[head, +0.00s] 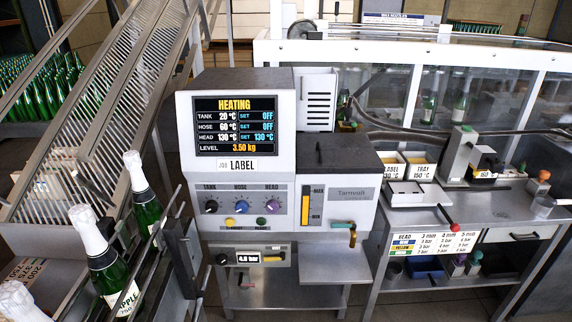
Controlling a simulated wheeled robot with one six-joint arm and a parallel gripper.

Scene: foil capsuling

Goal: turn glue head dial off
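The glue machine (186,138) stands in the middle of the head view. Its row of dials holds a dark tank dial (211,207), a blue hose dial (241,207) and a purple head dial (271,207) at the right. The screen (234,125) reads HEATING. It lists tank 20 °C set OFF, hose 60 °C set OFF, and head 130 °C set 130 °C, with level 3.50 kg. The exact pointer position of the head dial is too small to read. My gripper is not in view.
Foil-topped green bottles (146,210) stand in a railed line at the left, close to the machine. A steel shelf (321,269) juts out below the machine's right part. A side bench (420,222) with trays and a red-knobbed lever (455,227) stands at the right.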

